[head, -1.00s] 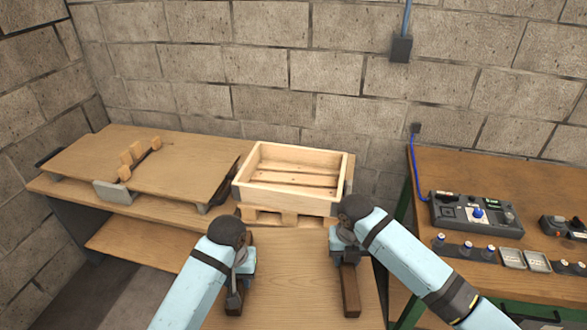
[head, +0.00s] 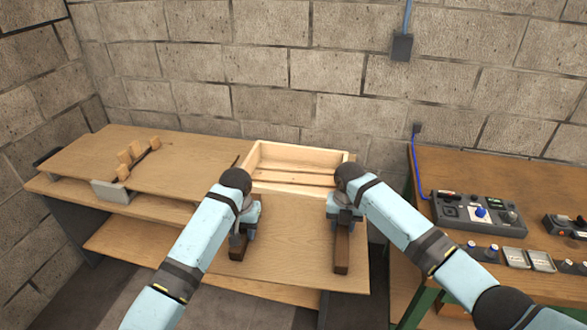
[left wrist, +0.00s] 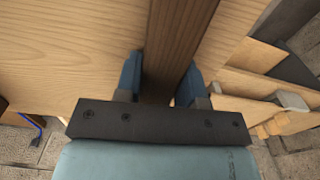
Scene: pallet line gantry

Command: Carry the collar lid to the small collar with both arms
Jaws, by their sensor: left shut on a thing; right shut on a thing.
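The collar lid (head: 292,235) is a flat pale wood panel with two dark brown bars across its top. My left gripper (head: 245,222) is shut on the left bar (head: 240,248). The left wrist view shows blue fingers (left wrist: 160,82) on both sides of this bar (left wrist: 178,35). My right gripper (head: 345,218) is shut on the right bar (head: 342,255). The small collar (head: 255,158) is a pale wooden frame with slats inside, just beyond the lid. The lid's far edge overlaps the collar's front wall in the head view, hiding it. I cannot tell their height gap.
A wooden bench (head: 75,170) with a lower shelf stands left, with wooden blocks (head: 130,152) and a grey plate (head: 110,192) on it. A table (head: 470,175) at right holds a control box (head: 475,212) and small parts. A block wall (head: 320,70) closes the back.

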